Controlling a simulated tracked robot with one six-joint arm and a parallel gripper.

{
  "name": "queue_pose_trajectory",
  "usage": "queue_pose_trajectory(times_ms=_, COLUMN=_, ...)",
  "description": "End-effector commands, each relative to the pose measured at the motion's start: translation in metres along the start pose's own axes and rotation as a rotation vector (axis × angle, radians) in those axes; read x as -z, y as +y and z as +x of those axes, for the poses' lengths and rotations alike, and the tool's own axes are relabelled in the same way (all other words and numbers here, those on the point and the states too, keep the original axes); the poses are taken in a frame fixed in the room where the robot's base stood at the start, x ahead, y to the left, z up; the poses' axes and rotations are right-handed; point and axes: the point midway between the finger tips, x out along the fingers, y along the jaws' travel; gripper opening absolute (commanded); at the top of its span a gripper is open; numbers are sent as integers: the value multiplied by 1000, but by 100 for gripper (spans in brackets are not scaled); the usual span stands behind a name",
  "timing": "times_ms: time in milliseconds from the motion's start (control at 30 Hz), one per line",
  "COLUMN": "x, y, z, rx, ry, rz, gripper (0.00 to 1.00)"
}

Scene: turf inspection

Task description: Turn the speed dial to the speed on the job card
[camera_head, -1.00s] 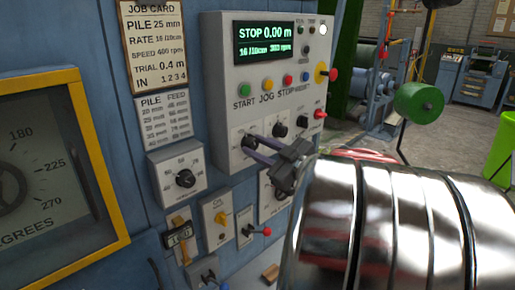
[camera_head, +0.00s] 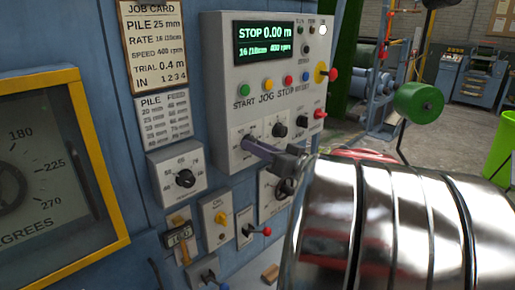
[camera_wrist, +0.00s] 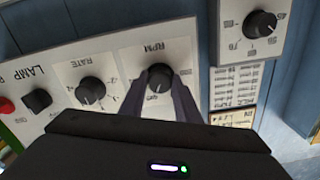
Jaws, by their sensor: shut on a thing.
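The speed dial (camera_wrist: 158,72), a black knob under the label RPM, sits between the fingertips of my gripper (camera_wrist: 160,80) in the wrist view. In the head view my gripper (camera_head: 250,145) reaches the lower left of the control panel, and its fingers mostly hide the dial. The jaws are shut on the dial. The job card (camera_head: 155,50) on the blue wall reads speed 400 rpm. The green-lettered display (camera_head: 265,42) reads STOP, 0.00 m, 16/18cm and 400 rpm.
The RATE knob (camera_wrist: 90,90) and LAMP switch (camera_wrist: 38,100) are beside the dial. Another knob (camera_wrist: 260,24) is on a separate plate. Coloured buttons (camera_head: 268,83) line the panel. A yellow-framed gauge (camera_head: 100,170) is at left.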

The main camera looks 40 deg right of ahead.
Motion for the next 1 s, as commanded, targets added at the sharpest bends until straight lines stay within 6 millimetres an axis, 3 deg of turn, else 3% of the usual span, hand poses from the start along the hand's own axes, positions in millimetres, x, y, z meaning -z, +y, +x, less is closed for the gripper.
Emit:
queue_pose_trajectory(times_ms=533, x=-3, y=1, z=0, rx=-2, ry=-5, rz=41, gripper=7)
queue_pose_trajectory(times_ms=567, x=-3, y=1, z=0, rx=-2, ry=-5, rz=41, gripper=30)
queue_pose_trajectory(times_ms=800, x=-2, y=0, z=0, rx=-1, ry=-3, rz=40, gripper=47)
queue_pose_trajectory(times_ms=1000, x=-1, y=0, z=0, rx=-1, ry=-2, rz=39, gripper=48)
